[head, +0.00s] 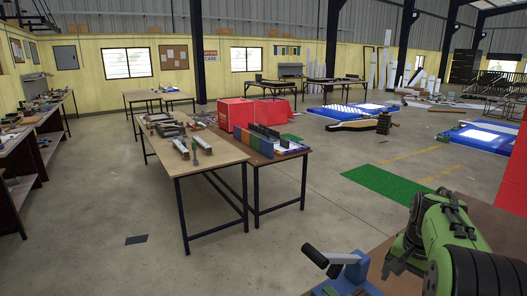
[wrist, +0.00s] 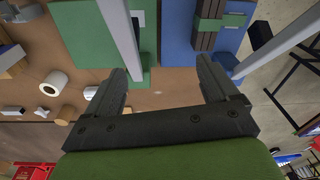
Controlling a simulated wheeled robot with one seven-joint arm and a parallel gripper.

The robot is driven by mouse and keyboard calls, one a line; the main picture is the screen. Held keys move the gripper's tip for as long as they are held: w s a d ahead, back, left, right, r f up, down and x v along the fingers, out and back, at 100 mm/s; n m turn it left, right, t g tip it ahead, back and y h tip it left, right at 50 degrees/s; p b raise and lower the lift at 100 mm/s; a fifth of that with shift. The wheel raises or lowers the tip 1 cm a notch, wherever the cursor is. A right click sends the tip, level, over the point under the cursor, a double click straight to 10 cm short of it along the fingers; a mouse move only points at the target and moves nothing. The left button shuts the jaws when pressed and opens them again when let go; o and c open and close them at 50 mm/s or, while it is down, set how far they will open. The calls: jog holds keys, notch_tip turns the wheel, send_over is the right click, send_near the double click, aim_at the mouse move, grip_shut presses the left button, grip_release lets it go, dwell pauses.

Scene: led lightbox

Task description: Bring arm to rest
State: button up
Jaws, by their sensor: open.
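My gripper (wrist: 166,82) is open in the wrist view, its two dark fingers wide apart with nothing between them. Its green body fills the bottom of that view. A brown work surface shows beyond the fingers, with blue and green boards on it. My green and black arm is folded at the lower right of the head view. I cannot make out the fingers there.
A blue clamp-like device (head: 347,268) with a black-ended handle stands left of my arm. A wooden worktable (head: 200,160) with tools and red boxes (head: 240,112) stands ahead. A white roll (wrist: 54,82) lies left of the gripper. Grey floor is open between tables.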

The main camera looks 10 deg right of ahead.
jog(key=a+r+n, duration=0.1)
jog(key=a, duration=0.2)
jog(key=s+a+r+n, duration=0.1)
jog(key=a+r, duration=0.1)
jog(key=a, duration=0.1)
jog(key=s+a+r+n+t, duration=0.1)
jog(key=a+r, duration=0.1)
jog(key=a, duration=0.1)
jog(key=shift+s, duration=0.15)
jog(key=s+a+n+t, duration=0.3)
jog(key=s+a+n, duration=0.5)
jog(key=s+a, duration=0.8)
jog(key=shift+s+f+t+y, duration=0.3)
jog(key=shift+s+f+t, duration=0.05)
jog(key=shift+f+t, duration=0.05)
